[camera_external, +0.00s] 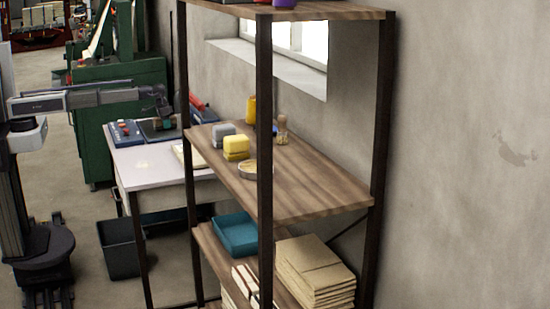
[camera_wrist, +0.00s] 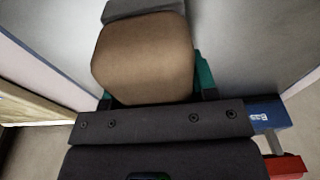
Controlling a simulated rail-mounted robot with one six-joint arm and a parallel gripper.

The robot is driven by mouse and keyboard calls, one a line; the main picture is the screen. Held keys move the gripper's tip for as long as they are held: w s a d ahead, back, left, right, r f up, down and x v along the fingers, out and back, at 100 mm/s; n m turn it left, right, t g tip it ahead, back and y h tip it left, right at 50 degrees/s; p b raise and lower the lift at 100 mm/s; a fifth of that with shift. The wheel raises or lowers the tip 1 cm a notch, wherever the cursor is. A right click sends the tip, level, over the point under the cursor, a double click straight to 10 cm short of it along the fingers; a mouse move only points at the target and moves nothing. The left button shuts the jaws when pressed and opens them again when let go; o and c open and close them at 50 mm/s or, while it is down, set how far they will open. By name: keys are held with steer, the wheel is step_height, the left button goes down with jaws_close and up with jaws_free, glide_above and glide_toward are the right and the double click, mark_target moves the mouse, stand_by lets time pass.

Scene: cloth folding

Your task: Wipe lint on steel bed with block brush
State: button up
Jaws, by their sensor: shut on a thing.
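My arm reaches in from the left over the table in the external view, with my gripper (camera_external: 164,117) low over a dark plate (camera_external: 150,134), which appears to be the steel bed. The grey steel bed (camera_wrist: 240,35) spreads around the brush in the wrist view. I cannot tell whether the brush touches the bed. No lint can be made out.
A blue item (camera_wrist: 268,115) and a red one (camera_wrist: 287,166) are at lower right in the wrist view; a wooden edge (camera_wrist: 30,95) is at left. The pale table (camera_external: 150,160) stands beside a wooden shelf rack (camera_external: 300,180) holding several items. A dark bin (camera_external: 122,250) is on the floor.

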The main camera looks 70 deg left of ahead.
steer(key=shift+s, duration=0.5)
step_height(320, 180, up, 8)
steer(key=p, duration=0.7)
steer(key=shift+w+f, duration=0.1)
steer(key=shift+f, duration=0.15)
steer(key=shift+f, duration=0.1)
